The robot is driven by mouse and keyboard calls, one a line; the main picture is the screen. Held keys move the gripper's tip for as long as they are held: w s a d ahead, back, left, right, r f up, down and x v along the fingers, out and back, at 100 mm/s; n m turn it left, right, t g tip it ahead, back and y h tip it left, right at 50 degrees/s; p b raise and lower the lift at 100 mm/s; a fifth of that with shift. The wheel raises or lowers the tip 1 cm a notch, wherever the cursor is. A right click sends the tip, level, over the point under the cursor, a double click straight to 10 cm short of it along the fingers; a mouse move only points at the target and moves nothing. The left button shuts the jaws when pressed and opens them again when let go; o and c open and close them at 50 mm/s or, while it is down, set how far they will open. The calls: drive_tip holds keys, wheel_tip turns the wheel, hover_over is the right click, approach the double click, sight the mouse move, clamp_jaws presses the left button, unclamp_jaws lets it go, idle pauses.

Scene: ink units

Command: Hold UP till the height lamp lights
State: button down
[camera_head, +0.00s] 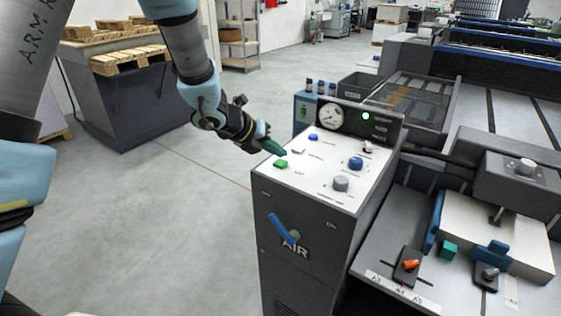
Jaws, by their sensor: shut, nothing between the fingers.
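A dark control cabinet (305,235) with a white sloped top panel (310,170) stands at the centre. The panel carries a green button (281,163), a blue button (313,137), a blue knob (356,162) and a grey knob (340,183). Their labels are too small to read, so I cannot tell which one is UP. A small lamp (366,116) beside the round gauge (329,116) glows green; I cannot tell whether it is the height lamp. My gripper (277,149) is shut and empty, its dark green fingertips over the panel's left edge, close to the green button. Contact cannot be told.
A blue lever (284,230) sticks out of the cabinet's front. To the right is a machine bed with an orange-knobbed clamp (409,264) and a teal block (449,250). The floor between is clear.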

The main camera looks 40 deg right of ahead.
sight(277, 164)
drive_tip(key=shift+r, duration=0.1)
drive_tip(key=shift+r+p, duration=1.85)
drive_tip(key=shift+r, duration=0.65)
drive_tip(key=shift+f, duration=0.1)
drive_tip(key=w+a+r+n+t+y, duration=0.15)
drive_tip(key=w+a+n+t, duration=0.25)
drive_tip(key=w+a+n, duration=0.6)
drive_tip(key=w+a+r+n+t+y, duration=0.1)
drive_tip(key=w+a+n+y, duration=0.15)
drive_tip(key=a+n, duration=0.45)
drive_tip(key=w+a+r+n+t+y, duration=0.1)
drive_tip(key=w+a+n, duration=0.35)
drive_tip(key=a, duration=0.55)
drive_tip(key=s+a+n+g+y, duration=0.2)
drive_tip(key=s+a+n, duration=0.4)
drive_tip(key=a+n, duration=0.4)
drive_tip(key=s+a+n+g+y, duration=0.1)
drive_tip(key=s+a+n+y, duration=0.1)
drive_tip(key=s+a+n, duration=0.5)
drive_tip(key=a+n, duration=0.4)
drive_tip(key=n, duration=0.2)
drive_tip(key=shift+g, duration=0.4)
